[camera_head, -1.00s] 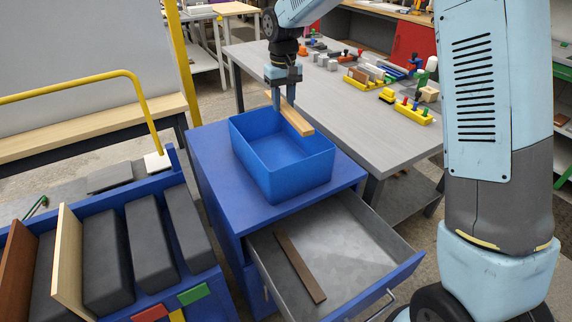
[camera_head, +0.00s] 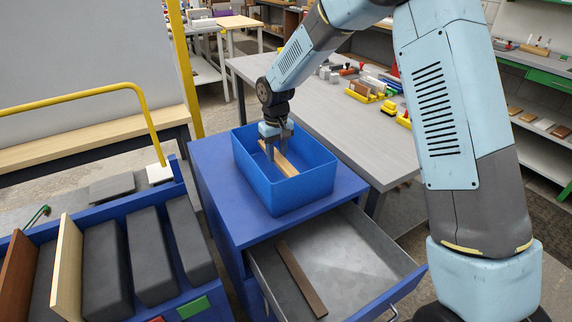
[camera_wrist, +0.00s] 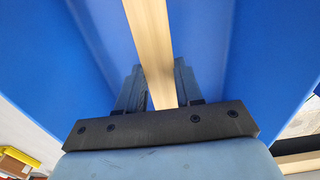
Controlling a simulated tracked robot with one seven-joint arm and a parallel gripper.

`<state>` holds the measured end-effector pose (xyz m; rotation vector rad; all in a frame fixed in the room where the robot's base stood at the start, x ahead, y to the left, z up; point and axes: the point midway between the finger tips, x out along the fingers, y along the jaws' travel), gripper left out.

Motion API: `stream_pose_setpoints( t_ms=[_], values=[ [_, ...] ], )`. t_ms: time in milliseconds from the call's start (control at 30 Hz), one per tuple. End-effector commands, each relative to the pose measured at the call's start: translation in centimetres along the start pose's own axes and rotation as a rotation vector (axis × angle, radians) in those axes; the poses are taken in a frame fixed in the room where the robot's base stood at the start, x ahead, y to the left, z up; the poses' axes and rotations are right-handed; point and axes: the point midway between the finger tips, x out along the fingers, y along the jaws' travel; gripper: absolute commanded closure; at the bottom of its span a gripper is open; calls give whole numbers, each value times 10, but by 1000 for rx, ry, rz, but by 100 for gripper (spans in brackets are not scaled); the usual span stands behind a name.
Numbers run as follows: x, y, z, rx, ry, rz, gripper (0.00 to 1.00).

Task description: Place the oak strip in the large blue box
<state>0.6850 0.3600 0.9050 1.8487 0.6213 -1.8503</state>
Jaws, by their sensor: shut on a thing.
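The light-coloured oak strip (camera_head: 285,161) is inside the large blue box (camera_head: 308,184), tilted a little in the head view. My gripper (camera_head: 275,157) reaches down into the box and is shut on the strip. In the wrist view the strip (camera_wrist: 152,50) runs up from between the fingers of my gripper (camera_wrist: 158,88), with blue box walls on both sides. The strip's lower end is partly hidden by the box wall, so I cannot tell whether it touches the floor of the box.
The box stands on a blue cabinet (camera_head: 225,187) with an open grey drawer (camera_head: 345,255) holding a dark brown strip (camera_head: 300,280). A grey workbench (camera_head: 330,115) with blocks is behind. A blue rack (camera_head: 212,292) holds dark slabs and boards at left.

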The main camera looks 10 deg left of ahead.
Motion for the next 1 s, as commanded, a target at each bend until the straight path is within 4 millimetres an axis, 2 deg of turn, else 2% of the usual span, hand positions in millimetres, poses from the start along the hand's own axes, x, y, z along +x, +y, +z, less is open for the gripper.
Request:
stream_pose_setpoints(
  t_ms=[167,433,767,800,1000],
  values=[
    [10,0,0,0,-1,0,97],
    [45,0,1,2,-2,-1,97],
    [47,0,0,1,0,0,97],
    [48,0,0,1,0,0,63],
    [47,0,0,1,0,0,44]
  ],
)
